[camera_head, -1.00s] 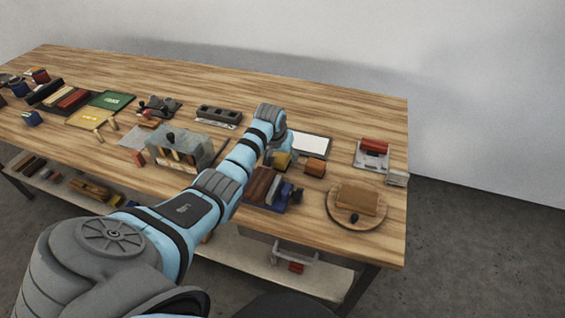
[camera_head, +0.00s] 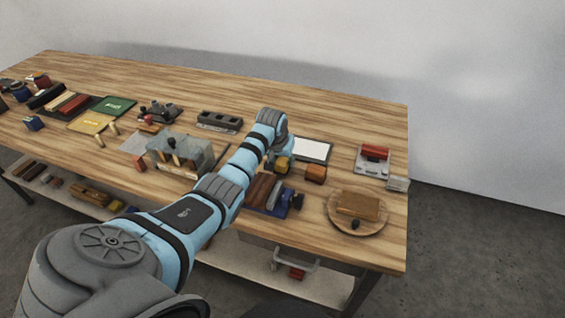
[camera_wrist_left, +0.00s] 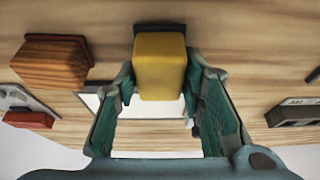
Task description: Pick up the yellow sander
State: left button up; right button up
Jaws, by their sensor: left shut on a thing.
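The yellow sander (camera_head: 283,163) is near the right half of the workbench, partly hidden by my left arm. In the left wrist view the sander (camera_wrist_left: 160,65) is a yellow block with a dark edge at its far side. My left gripper (camera_head: 277,153) is at the sander. In the left wrist view the gripper's green fingers (camera_wrist_left: 159,88) lie on both sides of the block, shut on it. I cannot tell whether it is off the bench. My right gripper is not in view.
An orange-brown block (camera_head: 315,174) stands close to the right of the sander; a white-topped panel (camera_head: 311,148) lies behind it. Wooden and blue items (camera_head: 272,194) are in front. A round board (camera_head: 343,221) and a scale-like device (camera_head: 371,167) are further right on the workbench (camera_head: 340,110).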

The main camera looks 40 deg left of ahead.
aim_at(283, 159)
pick_arm(q)
notch_tip(283, 159, up, 19)
jog(key=p, duration=0.2)
